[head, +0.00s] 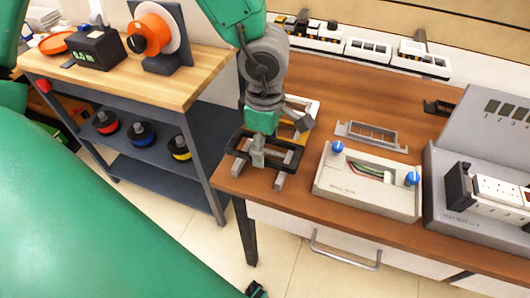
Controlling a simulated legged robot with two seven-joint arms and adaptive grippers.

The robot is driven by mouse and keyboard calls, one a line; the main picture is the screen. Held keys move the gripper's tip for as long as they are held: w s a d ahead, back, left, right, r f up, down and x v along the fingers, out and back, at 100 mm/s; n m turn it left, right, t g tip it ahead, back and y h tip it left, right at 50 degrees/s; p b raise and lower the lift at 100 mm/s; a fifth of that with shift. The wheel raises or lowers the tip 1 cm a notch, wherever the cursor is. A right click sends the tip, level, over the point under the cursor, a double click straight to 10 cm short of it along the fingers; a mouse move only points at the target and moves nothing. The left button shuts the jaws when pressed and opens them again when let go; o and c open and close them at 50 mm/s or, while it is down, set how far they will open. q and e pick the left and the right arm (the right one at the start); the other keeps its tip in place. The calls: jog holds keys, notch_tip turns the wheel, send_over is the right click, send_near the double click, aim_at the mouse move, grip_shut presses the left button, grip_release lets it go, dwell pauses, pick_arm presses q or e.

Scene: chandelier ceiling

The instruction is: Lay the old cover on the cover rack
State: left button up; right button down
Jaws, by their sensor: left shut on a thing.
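My left gripper (258,157) reaches down from above at the front left corner of the brown workbench. It is shut on a dark rectangular frame, which looks like the old cover (287,156). The frame lies about flat, over two light grey bars that look like the cover rack (280,181). The bars stick out in front of the frame. I cannot tell whether the frame rests on them or is just above. The gripper hides the frame's middle. My right gripper is not in view.
An open beige box (345,190) with blue knobs and wires stands to the right. A grey frame (371,136) lies behind it. A grey panel with white sockets (497,190) is at far right. A wooden-topped shelf cart (190,80) stands left, across a narrow gap.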

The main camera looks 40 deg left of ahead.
pick_arm(q)
notch_tip(320, 180, down, 3)
jog(key=shift+s+r+b, duration=0.1)
jog(key=shift+r+b, duration=0.1)
jog(key=shift+b, duration=0.15)
jog(key=shift+a+f, duration=0.2)
jog(key=shift+a, duration=0.3)
jog(key=shift+a+f, duration=0.1)
jog(key=shift+f, duration=0.1)
jog(key=shift+d+f, duration=0.25)
jog(key=shift+d, duration=0.05)
jog(key=o, duration=1.1)
jog(key=shift+d, duration=0.1)
jog(key=shift+d+r, duration=0.1)
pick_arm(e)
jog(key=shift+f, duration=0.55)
